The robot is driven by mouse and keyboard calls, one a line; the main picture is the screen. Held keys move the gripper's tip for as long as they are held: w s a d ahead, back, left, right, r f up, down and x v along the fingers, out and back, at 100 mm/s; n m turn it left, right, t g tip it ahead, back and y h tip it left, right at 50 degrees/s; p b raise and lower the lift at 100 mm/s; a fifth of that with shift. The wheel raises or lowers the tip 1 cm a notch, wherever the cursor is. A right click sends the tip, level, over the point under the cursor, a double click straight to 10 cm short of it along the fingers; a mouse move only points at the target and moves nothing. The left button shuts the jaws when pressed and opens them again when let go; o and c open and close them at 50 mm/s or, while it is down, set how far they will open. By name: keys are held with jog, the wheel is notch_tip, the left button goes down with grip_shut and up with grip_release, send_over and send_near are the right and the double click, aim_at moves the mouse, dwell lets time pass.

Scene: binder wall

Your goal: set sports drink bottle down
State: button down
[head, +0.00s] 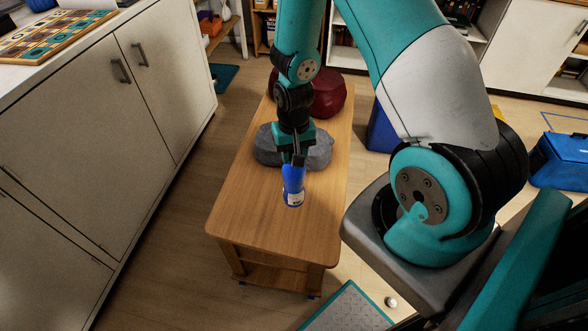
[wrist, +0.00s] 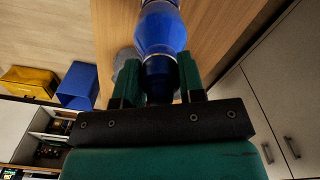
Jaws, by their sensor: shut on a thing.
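The sports drink bottle (head: 293,188) is blue with a pale label near its lower end. My gripper (head: 294,163) is shut on its upper part from above, and the bottle hangs roughly upright. It is over or on the wooden table (head: 240,213); I cannot tell whether its base touches the top. In the wrist view the blue bottle (wrist: 162,40) sits between the two green fingers of my gripper (wrist: 158,82). The table top also shows behind it in the wrist view (wrist: 115,20).
A grey rounded object (head: 318,151) lies on the table just behind the bottle, and a dark red one (head: 328,95) stands farther back. The table's front part is bare. White cabinets (head: 95,130) stand on the left. A blue bag (head: 562,158) is at the right.

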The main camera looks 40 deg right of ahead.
aim_at(294, 172)
notch_tip(294, 172, down, 7)
jog(key=shift+f, duration=0.3)
jog(key=c, duration=0.7)
grip_release()
